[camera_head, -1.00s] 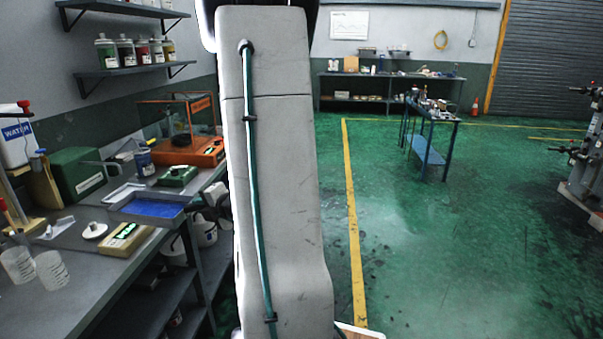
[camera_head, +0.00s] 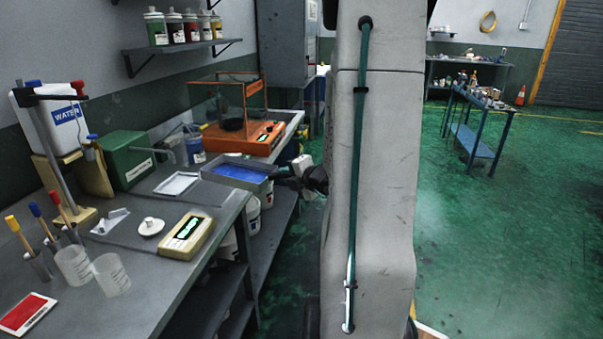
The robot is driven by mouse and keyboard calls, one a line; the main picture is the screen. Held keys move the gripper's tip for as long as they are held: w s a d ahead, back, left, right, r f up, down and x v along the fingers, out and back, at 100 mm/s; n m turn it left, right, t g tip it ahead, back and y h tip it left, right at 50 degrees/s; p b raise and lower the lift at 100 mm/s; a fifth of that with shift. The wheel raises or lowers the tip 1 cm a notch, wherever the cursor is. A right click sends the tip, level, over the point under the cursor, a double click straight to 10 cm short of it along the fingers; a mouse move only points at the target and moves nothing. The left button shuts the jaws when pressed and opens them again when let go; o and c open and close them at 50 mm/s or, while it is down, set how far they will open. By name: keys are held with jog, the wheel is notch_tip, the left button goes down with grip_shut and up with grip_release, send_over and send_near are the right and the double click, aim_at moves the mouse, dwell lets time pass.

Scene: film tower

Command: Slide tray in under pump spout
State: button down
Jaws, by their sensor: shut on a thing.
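My gripper (camera_head: 280,173) is shut on the right end of a shallow grey tray (camera_head: 263,187) with a blue inside. The tray looks about level, above or at the right edge of the workbench; I cannot tell whether it touches it. To its left stands a green box (camera_head: 128,165) with a white label, which looks like the pump. A pale spout (camera_head: 166,152) sticks out of its right side. A flat white rectangular piece (camera_head: 177,184) lies on the bench below and in front of the spout. The tray is to the right of the spout, apart from it.
An orange device with a clear case (camera_head: 245,140) stands behind the tray, with a blue-labelled container (camera_head: 194,148) beside it. A yellow box with a display (camera_head: 187,236), a white disc (camera_head: 150,227) and clear beakers (camera_head: 108,275) occupy the front bench (camera_head: 150,305).

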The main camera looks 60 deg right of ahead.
aim_at(256, 180)
jog(key=s+d+f+n+y, duration=0.2)
jog(key=s+d+f+y, duration=0.1)
jog(key=d, duration=0.6)
jog(key=shift+w+a+f, duration=0.8)
jog(key=shift+w+a, duration=0.9)
jog(key=shift+w, duration=2.25)
jog(key=shift+w+a+f, duration=0.8)
jog(key=shift+w+a, duration=0.9)
jog(key=shift+w, duration=2.25)
jog(key=shift+w+a+f, duration=0.8)
jog(key=shift+w+a, duration=0.9)
jog(key=shift+w, duration=2.25)
jog(key=c, duration=1.3)
grip_release()
jog(key=v, duration=0.7)
jog(key=shift+s+a, duration=0.1)
jog(key=shift+s, duration=0.3)
